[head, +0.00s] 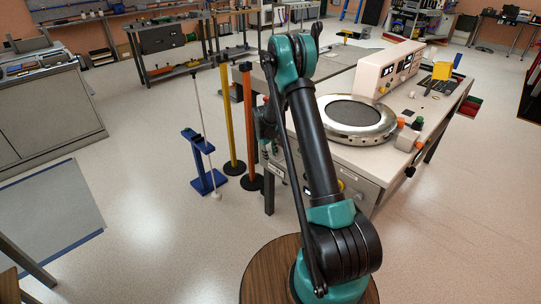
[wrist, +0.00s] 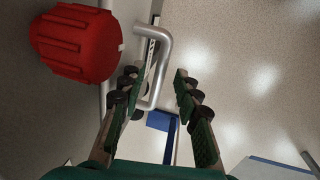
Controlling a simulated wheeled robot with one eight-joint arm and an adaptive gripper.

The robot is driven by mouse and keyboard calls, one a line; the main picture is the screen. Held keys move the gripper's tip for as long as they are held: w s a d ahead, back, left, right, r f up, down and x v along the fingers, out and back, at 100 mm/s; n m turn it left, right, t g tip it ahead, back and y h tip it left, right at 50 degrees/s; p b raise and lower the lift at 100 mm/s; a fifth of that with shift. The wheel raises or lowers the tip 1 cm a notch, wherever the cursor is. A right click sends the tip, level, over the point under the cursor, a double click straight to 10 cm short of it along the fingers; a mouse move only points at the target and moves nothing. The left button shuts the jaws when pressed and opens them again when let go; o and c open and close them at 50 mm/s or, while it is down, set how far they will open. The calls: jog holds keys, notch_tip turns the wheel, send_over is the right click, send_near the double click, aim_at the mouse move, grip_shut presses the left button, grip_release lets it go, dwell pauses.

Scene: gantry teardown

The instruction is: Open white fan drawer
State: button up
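In the wrist view, a bent silver bar handle (wrist: 160,66) stands out from a pale front (wrist: 123,12), which may be the white fan drawer; I cannot make out its edges. My gripper (wrist: 155,80) is open. The handle's long bar appears in the gap between the fingers, closer to the left finger. No grip shows, and whether the bar lies at fingertip depth is unclear. In the head view, the workbench (head: 368,158) has a grey front panel partly behind my arm. My gripper's fingers are mostly hidden there, and the handle cannot be made out.
A large red ribbed knob (wrist: 75,42) sits left of the handle. A blue stand (head: 204,165), a yellow post (head: 230,120) and an orange post (head: 249,130) stand on the floor left of the bench. Open floor (head: 150,225) lies further left.

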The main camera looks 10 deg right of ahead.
jog(key=shift+c, duration=0.2)
grip_shut()
jog(key=shift+a, duration=0.1)
jog(key=s+a, duration=0.7)
jog(key=a, duration=0.2)
jog(key=shift+a, duration=0.4)
jog(key=shift+s, duration=0.1)
jog(key=shift+o, duration=0.2)
grip_release()
jog(key=shift+r, duration=0.1)
